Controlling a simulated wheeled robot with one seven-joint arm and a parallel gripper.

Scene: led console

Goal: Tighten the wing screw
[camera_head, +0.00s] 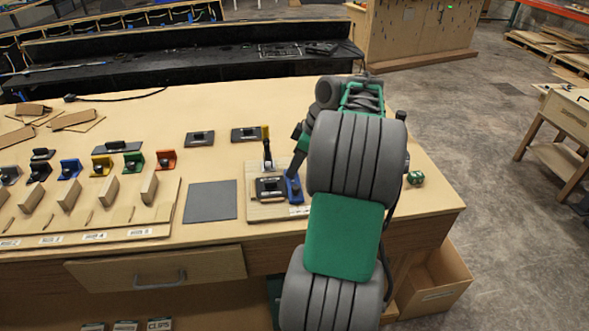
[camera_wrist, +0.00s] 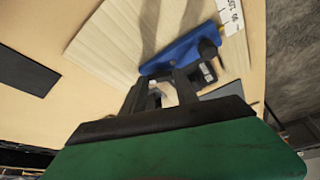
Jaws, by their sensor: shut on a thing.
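A wooden fixture board (camera_head: 265,213) lies near the table's front edge with a dark plate (camera_head: 270,187) on it. A blue bracket (camera_head: 293,190) stands at its right side; it also shows in the wrist view (camera_wrist: 185,52). A dark knob (camera_wrist: 208,48) shows at one end of the bracket. My gripper (camera_head: 298,165) reaches down at the bracket's far end. In the wrist view its fingers (camera_wrist: 166,78) are at the blue bracket, shut on a small part that they mostly hide, apparently the wing screw. Its turn angle cannot be seen.
A grey mat (camera_head: 210,201) lies left of the board. Coloured brackets stand further left. A small green item (camera_head: 416,177) is at the right.

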